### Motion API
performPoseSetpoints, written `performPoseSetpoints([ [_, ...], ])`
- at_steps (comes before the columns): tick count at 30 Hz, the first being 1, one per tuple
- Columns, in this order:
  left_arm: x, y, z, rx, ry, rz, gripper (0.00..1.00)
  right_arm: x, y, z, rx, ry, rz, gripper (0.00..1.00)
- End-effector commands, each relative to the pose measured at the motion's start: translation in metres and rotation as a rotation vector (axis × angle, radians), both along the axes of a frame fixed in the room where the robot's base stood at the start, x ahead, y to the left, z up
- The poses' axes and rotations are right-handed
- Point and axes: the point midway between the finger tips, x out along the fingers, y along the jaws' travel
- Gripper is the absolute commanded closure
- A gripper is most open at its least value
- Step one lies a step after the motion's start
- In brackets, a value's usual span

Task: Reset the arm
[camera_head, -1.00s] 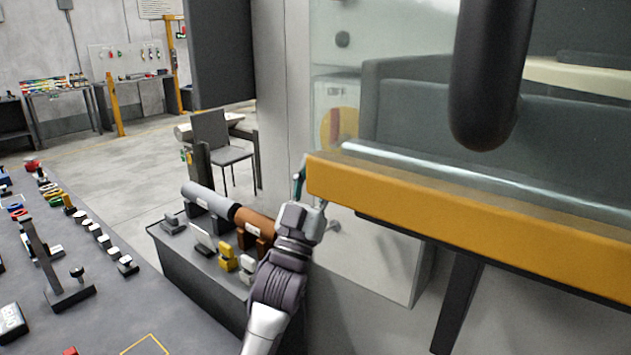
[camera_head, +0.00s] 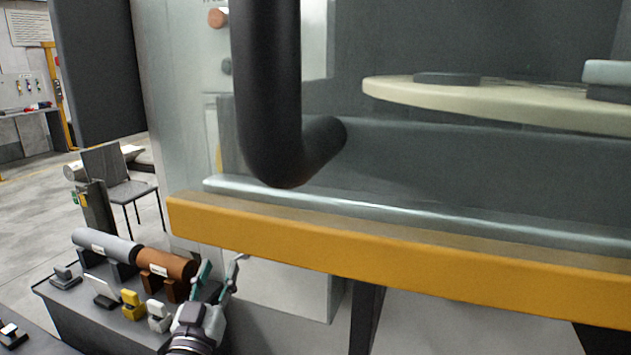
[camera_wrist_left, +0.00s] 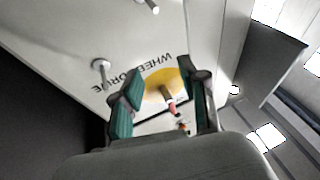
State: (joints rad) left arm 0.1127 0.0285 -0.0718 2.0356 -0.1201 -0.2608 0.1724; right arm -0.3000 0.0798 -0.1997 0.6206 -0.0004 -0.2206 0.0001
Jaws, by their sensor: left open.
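My left gripper (camera_head: 219,277) is at the bottom of the head view, below the yellow beam and just right of the brown cylinder. Its two fingers are spread and nothing is between them. In the left wrist view the teal finger pads of my left gripper (camera_wrist_left: 161,105) stand apart. Beyond them is a pale panel (camera_wrist_left: 75,38) with a yellow disc (camera_wrist_left: 165,84) and partly readable lettering. My right gripper is in neither view.
A yellow beam (camera_head: 400,248) crosses above my left gripper. A thick black handle (camera_head: 268,100) stands above the beam. A grey cylinder (camera_head: 100,243) and a brown cylinder (camera_head: 165,263) rest on a dark bench (camera_head: 60,305). A chair (camera_head: 125,185) stands on open floor behind.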

Motion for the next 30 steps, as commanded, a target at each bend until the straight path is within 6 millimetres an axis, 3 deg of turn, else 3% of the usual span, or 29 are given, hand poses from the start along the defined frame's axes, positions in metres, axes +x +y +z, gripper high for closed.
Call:
performPoseSetpoints([
  [1,-0.013,0.001,-0.040,0.013,0.143,0.006,0.57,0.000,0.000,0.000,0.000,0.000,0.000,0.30],
  [3,-0.034,0.003,-0.090,0.034,0.335,0.014,0.57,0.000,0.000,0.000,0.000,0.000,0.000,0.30],
  [6,-0.076,0.004,-0.154,0.066,0.599,0.015,0.57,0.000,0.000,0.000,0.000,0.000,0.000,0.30],
  [10,-0.140,0.005,-0.216,0.108,0.900,0.002,0.57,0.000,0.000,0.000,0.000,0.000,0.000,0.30],
  [13,-0.181,0.005,-0.244,0.136,1.064,-0.012,0.57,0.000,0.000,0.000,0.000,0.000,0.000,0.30],
  [18,-0.239,0.005,-0.272,0.170,1.273,-0.035,0.57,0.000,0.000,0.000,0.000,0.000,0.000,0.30],
  [27,-0.326,0.006,-0.293,0.221,1.555,-0.079,0.57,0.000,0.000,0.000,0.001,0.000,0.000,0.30],
  [28,-0.334,0.006,-0.294,0.227,1.582,-0.084,0.57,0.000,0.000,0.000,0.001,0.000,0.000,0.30],
  [30,-0.324,0.006,-0.317,0.226,1.583,-0.083,0.57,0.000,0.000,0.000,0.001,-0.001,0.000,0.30],
])
